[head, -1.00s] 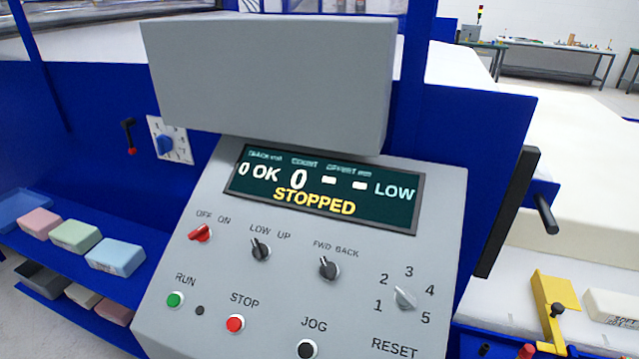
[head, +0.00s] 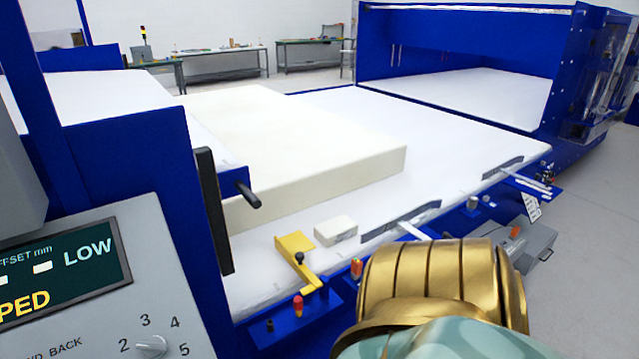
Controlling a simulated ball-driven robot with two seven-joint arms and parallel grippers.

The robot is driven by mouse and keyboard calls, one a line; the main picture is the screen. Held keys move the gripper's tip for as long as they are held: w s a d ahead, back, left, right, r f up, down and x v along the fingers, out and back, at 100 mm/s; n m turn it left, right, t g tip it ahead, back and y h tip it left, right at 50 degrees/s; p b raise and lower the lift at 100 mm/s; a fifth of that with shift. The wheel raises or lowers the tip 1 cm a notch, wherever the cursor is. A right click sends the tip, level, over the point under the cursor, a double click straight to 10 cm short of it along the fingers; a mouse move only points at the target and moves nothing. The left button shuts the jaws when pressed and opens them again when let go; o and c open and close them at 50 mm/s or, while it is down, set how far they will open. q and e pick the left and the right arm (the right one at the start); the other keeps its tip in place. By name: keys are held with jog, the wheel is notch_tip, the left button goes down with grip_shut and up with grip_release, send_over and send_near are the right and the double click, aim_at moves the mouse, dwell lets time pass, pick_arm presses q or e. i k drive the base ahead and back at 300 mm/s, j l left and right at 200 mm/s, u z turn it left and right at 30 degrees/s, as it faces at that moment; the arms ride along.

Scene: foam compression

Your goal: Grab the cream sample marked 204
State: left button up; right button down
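A small cream block (head: 336,230) lies on the white conveyor bed (head: 470,140), close to its front edge and just right of a yellow bracket. Any number on it is too small to read in this view. A much larger cream foam slab (head: 310,150) lies behind it on the same bed. A gold and pale green arm part of mine fills the bottom right of the head view, in front of the bed and apart from the small block. Neither gripper's fingers show.
The yellow bracket (head: 297,256) with a black knob stands left of the block. The grey control panel (head: 160,275) and a black upright bar (head: 213,210) bound the left. A blue machine opening (head: 455,82) is at the back right.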

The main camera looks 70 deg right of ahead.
aim_at(334, 230)
jog(key=z, duration=2.35)
